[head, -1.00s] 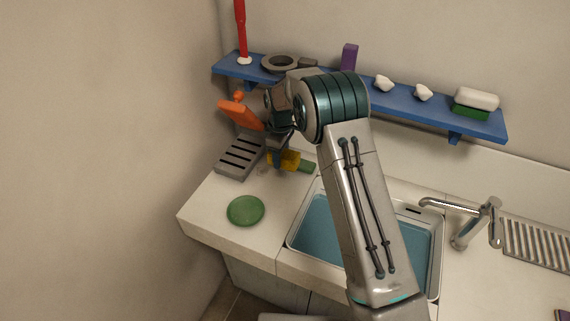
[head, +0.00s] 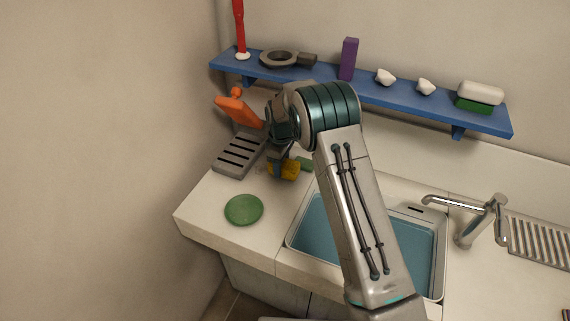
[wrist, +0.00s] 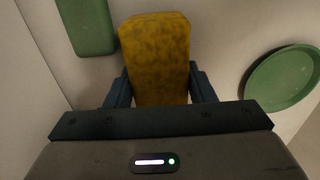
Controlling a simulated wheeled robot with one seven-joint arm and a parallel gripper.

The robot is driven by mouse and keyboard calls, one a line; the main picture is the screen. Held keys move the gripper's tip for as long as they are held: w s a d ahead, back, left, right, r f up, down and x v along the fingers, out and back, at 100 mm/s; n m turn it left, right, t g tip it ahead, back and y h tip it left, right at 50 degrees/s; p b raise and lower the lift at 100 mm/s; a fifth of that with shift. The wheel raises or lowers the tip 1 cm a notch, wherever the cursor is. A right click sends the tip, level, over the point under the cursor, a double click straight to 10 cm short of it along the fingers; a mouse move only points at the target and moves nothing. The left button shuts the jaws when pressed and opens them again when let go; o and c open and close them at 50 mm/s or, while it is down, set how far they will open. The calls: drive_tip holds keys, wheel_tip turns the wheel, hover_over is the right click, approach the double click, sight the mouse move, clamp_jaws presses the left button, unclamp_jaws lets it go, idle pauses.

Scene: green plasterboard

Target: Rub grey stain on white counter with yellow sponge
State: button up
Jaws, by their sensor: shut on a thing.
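My gripper (wrist: 160,88) is shut on the yellow sponge (wrist: 156,45), which sits between its two blue fingers in the wrist view. In the head view the sponge (head: 284,171) is low at the counter's surface, partly behind my gripper; I cannot tell whether it touches. The white counter (head: 208,205) runs left of and around the sink. A faint grey-brown mark, perhaps the stain (head: 260,169), shows just left of the sponge. The rest of that area is hidden by my gripper and the sponge.
A green plate (head: 244,210) lies in front of the sponge, and a green block (head: 306,163) behind it. A grey slotted rack (head: 240,154) and an orange item (head: 237,108) stand left. The sink (head: 322,226) is right; a blue shelf (head: 392,98) hangs above.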

drive_tip(key=shift+f+b, duration=0.75)
drive_tip(key=shift+f, duration=0.2)
idle(0.5)
